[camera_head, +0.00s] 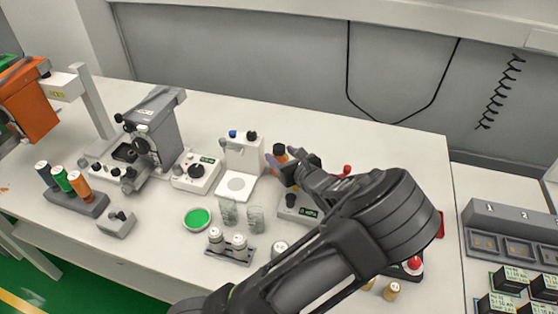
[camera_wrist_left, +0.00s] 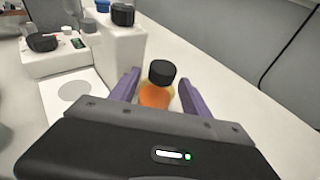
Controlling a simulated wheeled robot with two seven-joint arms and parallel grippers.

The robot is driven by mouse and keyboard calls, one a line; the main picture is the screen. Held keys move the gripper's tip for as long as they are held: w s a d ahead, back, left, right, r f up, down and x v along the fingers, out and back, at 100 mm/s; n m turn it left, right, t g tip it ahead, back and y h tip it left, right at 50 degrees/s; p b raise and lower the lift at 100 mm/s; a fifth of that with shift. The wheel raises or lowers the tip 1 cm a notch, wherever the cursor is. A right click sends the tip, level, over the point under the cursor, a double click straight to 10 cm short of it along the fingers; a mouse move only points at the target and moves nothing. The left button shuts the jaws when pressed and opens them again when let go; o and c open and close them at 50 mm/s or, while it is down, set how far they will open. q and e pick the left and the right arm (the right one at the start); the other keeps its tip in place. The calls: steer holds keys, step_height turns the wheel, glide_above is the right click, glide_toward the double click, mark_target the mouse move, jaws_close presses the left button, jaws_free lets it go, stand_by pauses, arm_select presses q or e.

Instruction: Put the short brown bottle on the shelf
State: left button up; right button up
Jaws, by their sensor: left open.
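A short bottle with a black cap and an orange-brown body (camera_wrist_left: 158,92) stands upright on the white table. It also shows in the head view (camera_head: 279,150), partly behind my gripper. My left gripper (camera_head: 285,159) is open, with its purple fingers on either side of the bottle in the left wrist view (camera_wrist_left: 157,88). I cannot tell whether the fingers touch it. The bottle's lower part is hidden by the gripper body. I cannot tell which surface is the shelf. My right gripper is not in view.
A microscope-like grey device (camera_head: 158,130) and a white dial box (camera_head: 196,174) stand to the left. A green dish (camera_head: 197,218), glass jars (camera_head: 227,213) and a grey rack (camera_head: 229,250) stand in front. The table behind and right of the bottle looks clear.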

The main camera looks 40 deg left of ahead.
arm_select(q)
steer(key=shift+a+f, duration=0.1)
steer(key=shift+a, duration=0.1)
stand_by(0.5)
steer(key=shift+d, duration=0.1)
jaws_close()
